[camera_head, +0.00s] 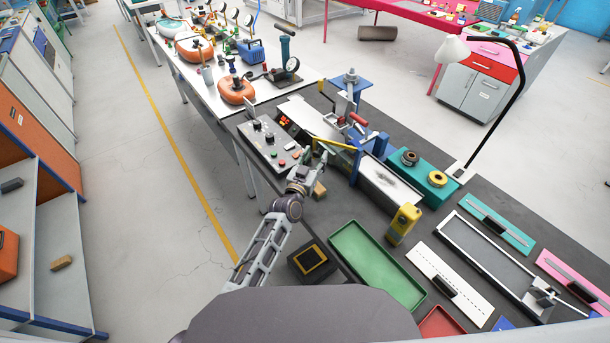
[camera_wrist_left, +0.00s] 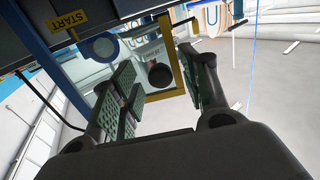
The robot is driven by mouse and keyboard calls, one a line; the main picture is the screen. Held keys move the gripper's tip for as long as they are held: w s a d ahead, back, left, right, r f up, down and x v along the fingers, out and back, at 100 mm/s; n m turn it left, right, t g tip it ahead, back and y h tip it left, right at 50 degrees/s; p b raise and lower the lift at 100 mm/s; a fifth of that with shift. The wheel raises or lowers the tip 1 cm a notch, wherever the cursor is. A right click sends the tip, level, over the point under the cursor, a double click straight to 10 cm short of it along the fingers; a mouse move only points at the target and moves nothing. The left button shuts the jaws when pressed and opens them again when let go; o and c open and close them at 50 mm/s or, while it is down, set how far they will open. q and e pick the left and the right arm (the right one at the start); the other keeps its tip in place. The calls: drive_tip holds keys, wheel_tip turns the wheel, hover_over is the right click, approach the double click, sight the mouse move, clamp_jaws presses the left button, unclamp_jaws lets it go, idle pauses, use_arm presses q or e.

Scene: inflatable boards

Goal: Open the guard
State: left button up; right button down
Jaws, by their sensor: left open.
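The guard (camera_wrist_left: 176,62) shows in the left wrist view as a clear panel with a yellow edge and a round black knob (camera_wrist_left: 160,75). In the head view its yellow bar (camera_head: 336,144) spans the front of the blue-framed machine. My left gripper (camera_head: 318,163) is just in front of the machine, near the yellow bar. In the left wrist view the gripper (camera_wrist_left: 155,60) is open, with its two padded fingers apart on either side of the knob. Whether a finger touches the knob cannot be told. My right gripper is not in view.
A control box (camera_head: 268,145) with buttons and a red display stands left of the gripper. A yellow device (camera_head: 403,222) and a green tray (camera_head: 377,262) are on the nearer right. A small wooden block (camera_head: 319,190) lies close below the gripper. A lamp (camera_head: 497,75) stands at right.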

use_arm(q)
drive_tip(key=v, duration=1.1)
drive_tip(key=shift+s, duration=0.25)
drive_tip(key=shift+a, duration=0.1)
